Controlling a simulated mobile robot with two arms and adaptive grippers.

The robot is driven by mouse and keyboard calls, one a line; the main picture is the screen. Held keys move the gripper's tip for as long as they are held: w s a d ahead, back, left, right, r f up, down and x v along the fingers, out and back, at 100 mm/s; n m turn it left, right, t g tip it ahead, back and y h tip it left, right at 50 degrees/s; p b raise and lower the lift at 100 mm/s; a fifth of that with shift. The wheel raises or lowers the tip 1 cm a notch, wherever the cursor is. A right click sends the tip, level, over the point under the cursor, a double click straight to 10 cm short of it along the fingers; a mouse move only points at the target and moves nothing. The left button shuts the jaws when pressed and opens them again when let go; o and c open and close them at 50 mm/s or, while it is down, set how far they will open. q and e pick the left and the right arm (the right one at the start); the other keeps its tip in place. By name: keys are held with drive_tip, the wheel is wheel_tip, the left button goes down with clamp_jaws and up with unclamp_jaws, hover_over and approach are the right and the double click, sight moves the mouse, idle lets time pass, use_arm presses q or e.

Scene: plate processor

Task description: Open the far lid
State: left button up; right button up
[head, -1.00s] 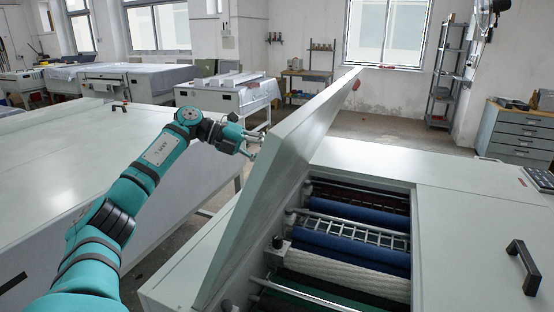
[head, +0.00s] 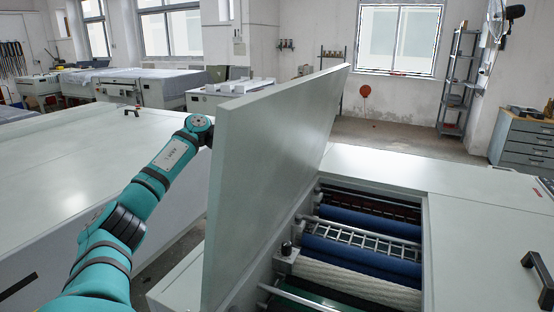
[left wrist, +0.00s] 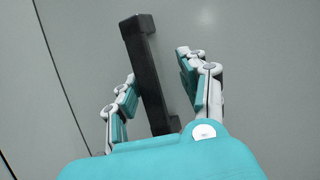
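The raised lid (head: 265,150) is a pale grey panel standing steeply at the left side of the processor's opening. Its inner face is toward me in the head view. My left arm reaches behind it, so that view hides my left gripper and the handle. In the left wrist view, a black bar handle (left wrist: 150,75) on the lid's grey outer face passes between the fingers of my left gripper (left wrist: 158,75). The fingers are apart. A gap shows on the handle's right; the left finger is close to it, and contact is unclear. My right gripper is not in view.
Blue and white rollers (head: 355,245) lie exposed in the opening. A flat closed cover with a black handle (head: 540,278) is at the right. Another large pale machine (head: 90,190) stands at the left. A metal shelf (head: 458,85) is at the back wall.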

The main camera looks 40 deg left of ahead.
use_arm(q)
drive_tip(key=shift+s+a, duration=0.1)
drive_tip(key=v, duration=1.1)
drive_tip(key=shift+s+a+r, duration=0.2)
drive_tip(key=shift+a, duration=0.05)
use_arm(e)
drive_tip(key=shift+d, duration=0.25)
